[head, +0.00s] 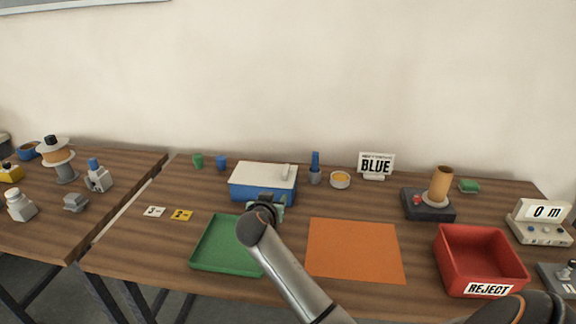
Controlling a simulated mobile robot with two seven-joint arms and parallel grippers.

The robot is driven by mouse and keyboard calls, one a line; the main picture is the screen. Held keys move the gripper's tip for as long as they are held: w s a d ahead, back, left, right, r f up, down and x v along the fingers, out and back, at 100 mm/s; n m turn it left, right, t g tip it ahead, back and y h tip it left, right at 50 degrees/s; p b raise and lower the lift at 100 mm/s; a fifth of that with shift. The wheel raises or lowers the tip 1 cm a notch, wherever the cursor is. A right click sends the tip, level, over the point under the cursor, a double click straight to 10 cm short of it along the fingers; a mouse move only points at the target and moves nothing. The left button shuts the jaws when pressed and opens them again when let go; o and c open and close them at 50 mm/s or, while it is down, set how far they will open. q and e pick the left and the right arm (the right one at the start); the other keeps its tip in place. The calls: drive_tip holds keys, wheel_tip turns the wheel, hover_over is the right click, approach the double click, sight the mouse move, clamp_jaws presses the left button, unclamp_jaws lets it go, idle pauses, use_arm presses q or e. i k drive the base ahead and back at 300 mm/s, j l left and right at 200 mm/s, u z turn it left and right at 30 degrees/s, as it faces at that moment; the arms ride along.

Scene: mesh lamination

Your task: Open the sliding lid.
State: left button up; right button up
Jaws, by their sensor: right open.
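The blue box (246,194) with a white lid (262,176) stands at the back middle of the table. The lid covers its top and looks shut. A small light handle (286,172) stands up near the lid's right end. My right gripper (268,200) is in front of the box, near its lower front right side. The wrist hides most of the fingers, and I cannot tell whether they touch the box. The gripper is open. My left gripper is not in view.
A green tray (200,258) and an orange mat (355,262) lie in front. A blue-topped bottle (315,170) and a round dish (340,180) stand right of the box. A red REJECT bin (480,241) is at the right.

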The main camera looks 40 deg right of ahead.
sight(272, 175)
drive_tip(key=i+l, duration=0.15)
drive_tip(key=l, duration=0.2)
drive_tip(key=i+l, duration=0.2)
drive_tip(key=l, duration=0.2)
drive_tip(key=i+l, duration=0.15)
drive_tip(key=l, duration=0.2)
drive_tip(key=u, duration=0.05)
